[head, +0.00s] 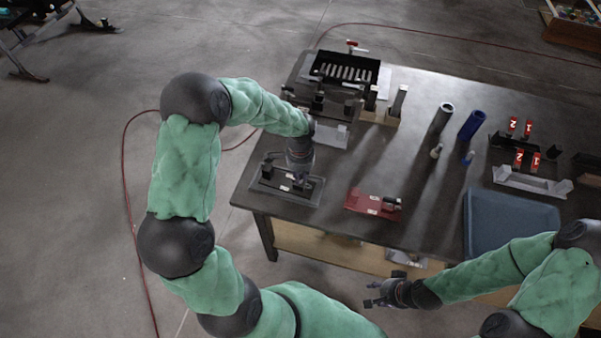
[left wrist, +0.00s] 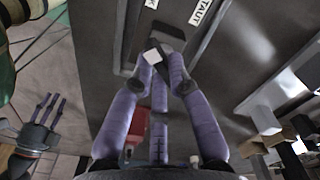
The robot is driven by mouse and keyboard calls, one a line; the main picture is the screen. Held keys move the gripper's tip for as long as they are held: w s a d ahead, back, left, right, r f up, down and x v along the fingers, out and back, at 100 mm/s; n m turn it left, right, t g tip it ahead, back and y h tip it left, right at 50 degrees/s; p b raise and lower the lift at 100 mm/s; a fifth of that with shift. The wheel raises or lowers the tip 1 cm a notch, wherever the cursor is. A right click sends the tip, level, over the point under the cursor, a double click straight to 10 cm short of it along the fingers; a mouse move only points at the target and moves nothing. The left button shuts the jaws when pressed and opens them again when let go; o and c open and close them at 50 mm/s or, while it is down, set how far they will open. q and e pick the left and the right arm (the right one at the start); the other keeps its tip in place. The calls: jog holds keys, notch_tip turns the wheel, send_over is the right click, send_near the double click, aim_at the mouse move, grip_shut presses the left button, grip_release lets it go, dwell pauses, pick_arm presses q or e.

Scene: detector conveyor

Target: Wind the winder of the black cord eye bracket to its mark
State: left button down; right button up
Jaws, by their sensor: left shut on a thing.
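The black cord eye bracket (head: 262,182) lies near the table's left front corner, a dark plate with black blocks and white labels. My left gripper (head: 301,184) points down at it and covers part of it. In the left wrist view the left fingers (left wrist: 160,68) are shut on the winder (left wrist: 154,50), a small dark piece with a pale face. A white label reading TAUT (left wrist: 205,12) is on the plate beyond the fingers. The cord and the mark cannot be made out. My right gripper (head: 372,293) is open and empty, off the table's front edge.
A red plate (head: 362,202) with a small fitting lies right of the bracket. A black rack (head: 345,70) stands behind. Grey and blue tubes (head: 472,125), red numbered pieces (head: 519,157) and a blue-grey tray (head: 510,222) are further right. The table's middle is mostly clear.

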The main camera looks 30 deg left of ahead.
pick_arm(q)
jog(key=shift+m, duration=0.5)
jog(key=c, duration=1.2)
grip_release()
notch_tip(320, 180, up, 12)
